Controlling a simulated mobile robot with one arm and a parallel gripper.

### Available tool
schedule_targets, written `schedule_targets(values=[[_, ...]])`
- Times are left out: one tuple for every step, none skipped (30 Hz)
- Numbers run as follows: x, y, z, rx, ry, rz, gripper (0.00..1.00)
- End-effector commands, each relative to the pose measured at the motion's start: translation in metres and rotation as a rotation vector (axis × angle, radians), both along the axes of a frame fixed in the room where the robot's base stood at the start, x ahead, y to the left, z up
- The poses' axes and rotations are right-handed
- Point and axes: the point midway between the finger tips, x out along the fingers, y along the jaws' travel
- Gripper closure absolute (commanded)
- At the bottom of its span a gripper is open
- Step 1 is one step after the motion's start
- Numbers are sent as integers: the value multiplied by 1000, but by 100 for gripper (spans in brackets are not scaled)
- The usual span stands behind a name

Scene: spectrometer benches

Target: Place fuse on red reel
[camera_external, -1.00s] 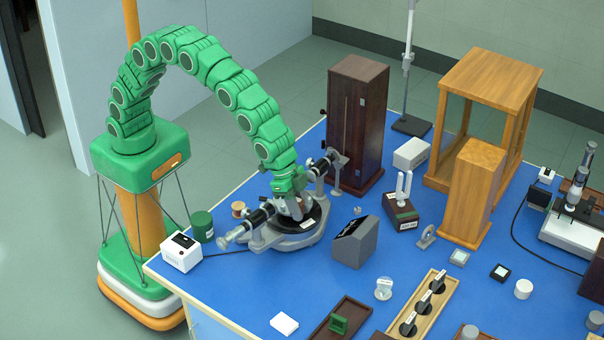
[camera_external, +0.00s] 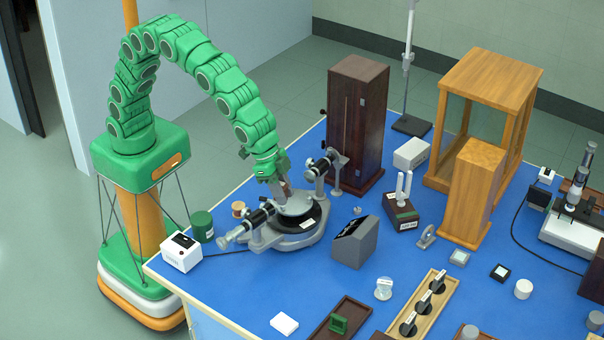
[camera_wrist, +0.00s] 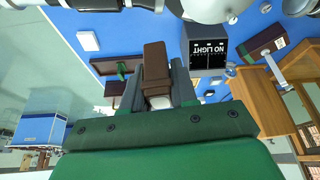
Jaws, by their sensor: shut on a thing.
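My gripper (camera_external: 284,192) is over the round grey table of the spectrometer (camera_external: 297,204). In the wrist view its dark jaws are shut on a brown block with a pale end, which I take to be the fuse (camera_wrist: 155,68). In the external view the fuse is small and mostly hidden by the gripper. A small reddish-brown reel with pale rims, likely the red reel (camera_external: 238,209), stands upright on the blue bench, left of the spectrometer and apart from my gripper. The reel cannot be made out in the wrist view.
The spectrometer's black-and-grey telescope (camera_external: 260,217) lies between gripper and reel. A green cylinder (camera_external: 202,227) and white box (camera_external: 182,253) stand left of the reel. A dark wooden cabinet (camera_external: 357,120) rises behind, and a grey block (camera_external: 355,243) stands right of the spectrometer.

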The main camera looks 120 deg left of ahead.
Motion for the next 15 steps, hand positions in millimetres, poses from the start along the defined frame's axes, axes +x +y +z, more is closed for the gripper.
schedule_targets(values=[[-7, -3, 0, 2, 1, 12, 100], [-11, -4, -1, 2, 2, 23, 100], [-16, -7, 0, 2, 1, 37, 100], [-21, -9, 0, 2, 0, 50, 100], [-26, -11, 1, 3, -3, 63, 100], [-33, -14, 2, 4, -3, 84, 100], [-40, -15, 2, 3, -3, 100, 100], [-47, -17, 1, 3, -2, 119, 100], [-55, -19, 0, 3, 0, 144, 100], [-62, -20, 0, 4, 0, 163, 100], [-68, -21, 1, 4, -1, 181, 100], [-77, -23, 1, 3, -1, 209, 100], [-84, -23, 1, 3, -1, 231, 100], [-91, -24, 0, 4, 0, 252, 100], [-100, -24, 0, 4, 0, 280, 100]])
